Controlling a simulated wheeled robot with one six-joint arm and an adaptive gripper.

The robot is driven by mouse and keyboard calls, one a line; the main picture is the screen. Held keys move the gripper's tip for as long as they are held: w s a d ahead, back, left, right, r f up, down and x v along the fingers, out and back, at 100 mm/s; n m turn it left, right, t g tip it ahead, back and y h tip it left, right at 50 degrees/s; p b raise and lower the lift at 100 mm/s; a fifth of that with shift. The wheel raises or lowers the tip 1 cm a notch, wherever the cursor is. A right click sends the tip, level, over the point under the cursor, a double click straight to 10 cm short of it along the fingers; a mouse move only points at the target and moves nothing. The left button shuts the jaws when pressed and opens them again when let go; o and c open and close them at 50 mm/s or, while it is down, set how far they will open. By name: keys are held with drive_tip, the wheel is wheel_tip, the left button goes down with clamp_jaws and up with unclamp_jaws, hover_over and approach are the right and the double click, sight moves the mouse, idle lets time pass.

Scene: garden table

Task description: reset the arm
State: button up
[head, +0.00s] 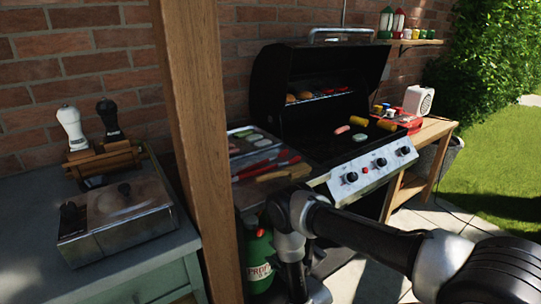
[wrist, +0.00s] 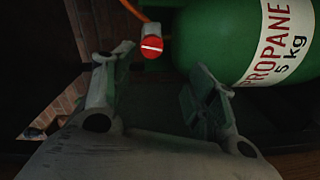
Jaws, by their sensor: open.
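My arm reaches in from the lower right of the head view and bends down in front of the grill. My gripper (wrist: 150,90) shows in the wrist view with its two fingers spread apart, open and with nothing between them. Beyond the fingers is a green propane bottle (wrist: 215,45) with a white label, and a red round knob (wrist: 152,46) on an orange hose. In the head view the bottle (head: 258,262) stands under the grill's side shelf, beside my arm. The gripper's fingertips are hidden in the head view.
A black gas grill (head: 318,115) stands open with food on it. A wooden post (head: 197,130) rises left of it. A grey-green cabinet (head: 30,240) holds a metal box (head: 118,215) and two shakers. A wooden side table (head: 432,130) stands at the right; paving and lawn lie beyond.

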drive_tip(key=s+d+f+m+g+h, duration=0.3)
drive_tip(key=s+f+g, duration=0.15)
drive_tip(key=f, duration=0.25)
drive_tip(key=s+d+f+m+g+h, duration=0.3)
drive_tip(key=s+d+f+g, duration=0.15)
drive_tip(key=f, duration=0.25)
drive_tip(key=s+d+r+m+g+h, duration=0.2)
drive_tip(key=d+r+m+g, duration=0.15)
drive_tip(key=r, duration=0.95)
drive_tip(key=s+d+r+m+g+h, duration=0.1)
drive_tip(key=d+r+m+g, duration=0.2)
drive_tip(key=r, duration=1)
drive_tip(key=s+d+r+m+g+h, duration=0.1)
drive_tip(key=s+d+r+m+h, duration=0.3)
drive_tip(key=r, duration=0.9)
drive_tip(key=s+d+r+m+t+y, duration=0.1)
drive_tip(key=s+d+r, duration=0.4)
drive_tip(key=r, duration=0.5)
drive_tip(key=s+d+r+m+t+y, duration=0.1)
drive_tip(key=s+d+r, duration=0.4)
drive_tip(key=r, duration=0.6)
drive_tip(key=s+d+r+m+t+y, duration=0.1)
drive_tip(key=s+d+r+m+t, duration=0.2)
drive_tip(key=r, duration=0.8)
drive_tip(key=s+d+t, duration=0.1)
drive_tip(key=s+d, duration=0.1)
drive_tip(key=shift+d+r, duration=0.15)
drive_tip(key=shift+d, duration=0.25)
drive_tip(key=shift+d, duration=0.1)
